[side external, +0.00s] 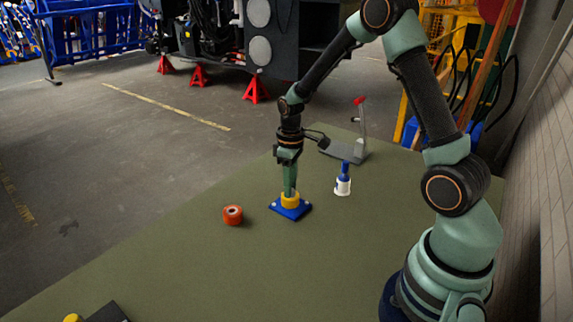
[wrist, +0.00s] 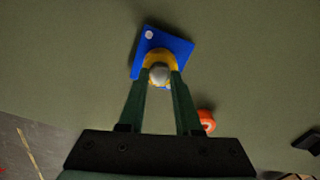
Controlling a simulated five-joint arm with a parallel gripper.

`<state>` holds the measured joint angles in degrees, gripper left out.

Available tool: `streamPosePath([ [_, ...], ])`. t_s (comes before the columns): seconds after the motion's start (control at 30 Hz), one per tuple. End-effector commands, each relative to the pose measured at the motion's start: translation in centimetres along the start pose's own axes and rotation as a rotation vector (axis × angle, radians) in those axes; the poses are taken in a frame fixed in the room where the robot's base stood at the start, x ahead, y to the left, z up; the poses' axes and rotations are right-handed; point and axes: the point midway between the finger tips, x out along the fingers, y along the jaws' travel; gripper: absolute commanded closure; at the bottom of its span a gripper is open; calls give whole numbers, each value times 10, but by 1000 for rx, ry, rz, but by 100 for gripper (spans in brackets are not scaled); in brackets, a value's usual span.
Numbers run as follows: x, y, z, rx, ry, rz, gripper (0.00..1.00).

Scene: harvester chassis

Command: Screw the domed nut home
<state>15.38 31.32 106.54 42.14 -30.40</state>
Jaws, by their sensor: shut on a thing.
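The domed nut (wrist: 159,73) shows in the wrist view as a rounded grey top between my fingertips. It sits at the middle of a yellow round collar (wrist: 154,58), on a square blue plate (wrist: 170,42). In the side view, the yellow collar (side external: 290,201) stands on the blue plate (side external: 296,213) on the green mat, and my fingers hide the nut. My gripper (side external: 290,193) points straight down over the collar and is shut on the domed nut, with one finger on each side (wrist: 160,78). The thread under the nut is hidden.
An orange-red roll (side external: 233,215) lies left of the plate. A white and blue bottle (side external: 343,182) stands to the right, and a grey stand with a red top (side external: 345,148) is behind. A dark object (side external: 106,313) sits at the front left. The mat's middle front is clear.

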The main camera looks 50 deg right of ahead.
Motion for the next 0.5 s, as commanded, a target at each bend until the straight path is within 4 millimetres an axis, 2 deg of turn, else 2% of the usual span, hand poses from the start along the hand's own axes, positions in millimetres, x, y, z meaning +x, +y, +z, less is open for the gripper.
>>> streamPosePath([
  [0.37, 0, 0, 0, 43, 0, 0, 100],
  [0.5, 0, 0, 0, 139, 0, 0, 100],
])
